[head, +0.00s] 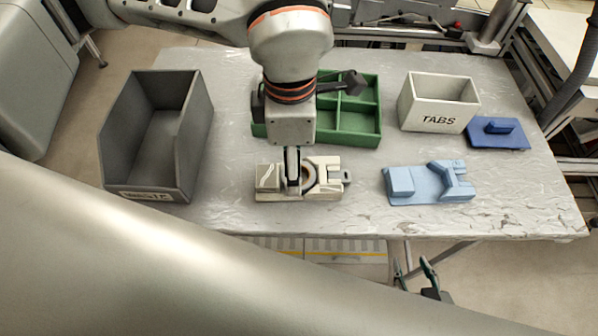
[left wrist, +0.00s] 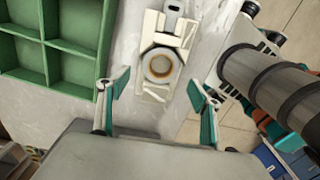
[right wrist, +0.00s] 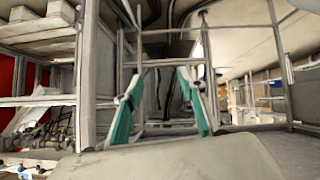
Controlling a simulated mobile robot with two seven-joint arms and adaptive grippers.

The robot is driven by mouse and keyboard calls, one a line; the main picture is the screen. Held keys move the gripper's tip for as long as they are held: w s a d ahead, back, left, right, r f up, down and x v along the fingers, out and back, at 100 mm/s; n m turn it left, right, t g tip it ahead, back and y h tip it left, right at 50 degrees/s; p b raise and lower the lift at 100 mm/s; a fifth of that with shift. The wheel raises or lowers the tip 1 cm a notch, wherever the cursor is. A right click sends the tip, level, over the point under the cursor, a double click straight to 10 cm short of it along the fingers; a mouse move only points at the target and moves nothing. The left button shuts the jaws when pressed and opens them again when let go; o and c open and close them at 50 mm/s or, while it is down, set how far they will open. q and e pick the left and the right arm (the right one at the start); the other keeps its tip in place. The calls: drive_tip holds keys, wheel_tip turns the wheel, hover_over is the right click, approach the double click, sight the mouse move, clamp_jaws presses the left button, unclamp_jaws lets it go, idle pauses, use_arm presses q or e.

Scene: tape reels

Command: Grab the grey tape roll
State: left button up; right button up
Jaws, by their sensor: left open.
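The tape roll (left wrist: 160,66) shows in the left wrist view as a pale grey ring with a brown inner rim, seated in a cream holder (left wrist: 153,92). In the head view the holder (head: 329,186) lies at the front middle of the table, and my left gripper (head: 293,180) partly hides the roll. My left gripper (left wrist: 158,82) is open, pointing down, its fingers apart with the roll between and beyond them. My right gripper (head: 414,264) is open and empty past the table's front edge; its fingers also show in the right wrist view (right wrist: 161,75).
A dark grey bin (head: 150,185) stands at left. A green divided tray (head: 350,138) lies behind the holder. At right are a white TABS box (head: 438,120), a light blue holder (head: 428,184) and a dark blue block (head: 498,133). Bare table lies between them.

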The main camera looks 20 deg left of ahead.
sight(306, 168)
use_arm(q)
drive_tip(key=f, duration=0.3)
drive_tip(key=shift+d+f, duration=0.2)
drive_tip(key=shift+f, duration=0.45)
drive_tip(key=shift+w, duration=0.1)
drive_tip(key=shift+c, duration=0.5)
drive_tip(key=c, duration=1.1)
use_arm(e)
drive_tip(key=shift+w+d+r, duration=0.2)
drive_tip(key=shift+w+r, duration=0.1)
drive_tip(key=shift+w, duration=0.35)
use_arm(q)
drive_tip(key=shift+r, duration=0.1)
use_arm(e)
drive_tip(key=shift+s+f, duration=0.1)
drive_tip(key=shift+s, duration=0.05)
